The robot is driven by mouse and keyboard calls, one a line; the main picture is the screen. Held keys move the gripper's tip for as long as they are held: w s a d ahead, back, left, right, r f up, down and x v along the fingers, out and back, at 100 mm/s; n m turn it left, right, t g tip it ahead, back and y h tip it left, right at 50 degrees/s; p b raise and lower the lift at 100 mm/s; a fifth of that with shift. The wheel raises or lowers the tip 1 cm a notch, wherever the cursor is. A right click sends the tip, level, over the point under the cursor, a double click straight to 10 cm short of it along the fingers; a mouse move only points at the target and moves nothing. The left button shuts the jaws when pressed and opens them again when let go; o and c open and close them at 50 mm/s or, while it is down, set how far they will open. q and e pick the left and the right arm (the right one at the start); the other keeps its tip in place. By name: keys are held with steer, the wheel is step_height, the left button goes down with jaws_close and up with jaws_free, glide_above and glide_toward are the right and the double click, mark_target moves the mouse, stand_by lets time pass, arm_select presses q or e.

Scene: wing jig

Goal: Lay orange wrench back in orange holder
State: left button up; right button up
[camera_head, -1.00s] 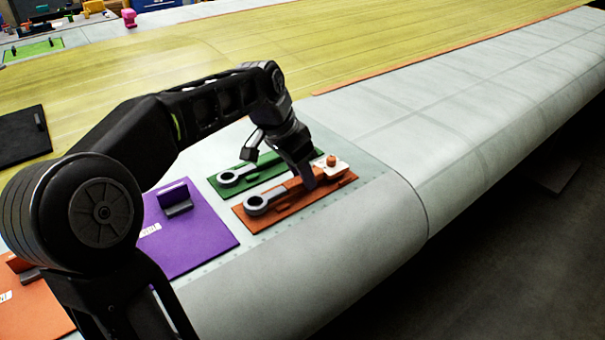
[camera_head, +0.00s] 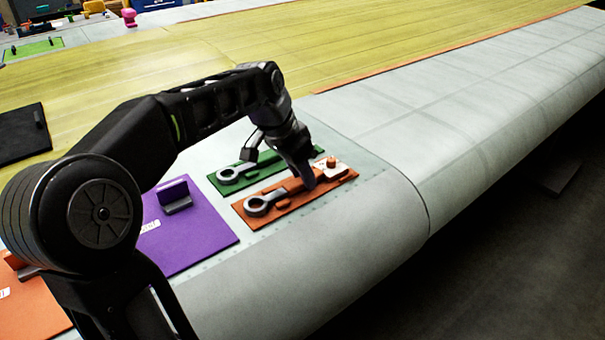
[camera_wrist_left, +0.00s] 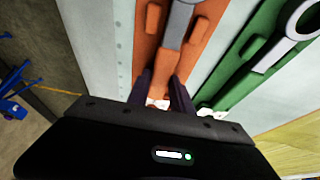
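The orange wrench (camera_head: 257,206) has a grey ring end and lies along the orange holder (camera_head: 240,217) on the pale wing surface. Its grey shaft (camera_wrist_left: 180,20) and orange handle (camera_wrist_left: 170,58) also show in the left wrist view, over the orange holder (camera_wrist_left: 205,50). My left gripper (camera_head: 308,186) reaches down over the handle end. In the left wrist view its dark fingers (camera_wrist_left: 162,88) stand on both sides of the handle, close against it. The fingers hide part of the handle, and whether the wrench is fully seated cannot be told. My right gripper is not in view.
A green holder (camera_head: 215,181) with another grey wrench (camera_head: 229,176) lies just behind the orange one. A purple board (camera_head: 205,240) with a dark block (camera_head: 176,200) is to the left. The wing's front edge drops to a dark floor on the right.

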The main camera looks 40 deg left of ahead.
arm_select(q)
steer(key=o, duration=0.4)
steer(key=shift+s+f, duration=0.15)
steer(key=shift+f, duration=0.3)
steer(key=shift+d, duration=0.1)
steer(key=v, duration=0.8)
steer(key=shift+a+r, duration=0.25)
steer(key=shift+r, duration=0.1)
steer(key=shift+w, duration=0.25)
